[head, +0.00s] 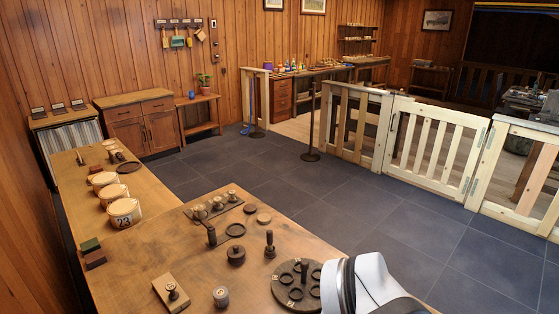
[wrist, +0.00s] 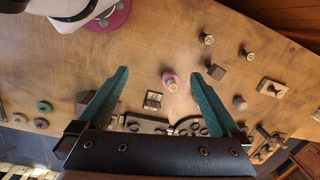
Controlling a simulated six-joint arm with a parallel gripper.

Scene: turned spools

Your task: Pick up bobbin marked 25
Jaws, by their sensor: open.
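My gripper (wrist: 160,74) shows in the wrist view with its two teal fingers wide apart and nothing held between them. A small pink bobbin (wrist: 170,82) with a pale top appears between the fingertips in that view, apart from both fingers, on the wooden table (wrist: 150,50). How far below the fingers it is, I cannot tell. In the head view my gripper is out of sight; only a white part of my arm shows at the bottom right.
In the wrist view, a small framed plate (wrist: 153,99) lies left of the pink bobbin, and a dark block (wrist: 218,70) lies to its right. In the head view, a round dark rack (head: 291,296) and upright stamps stand on the table; a tub marked 23 (head: 124,213) stands farther left.

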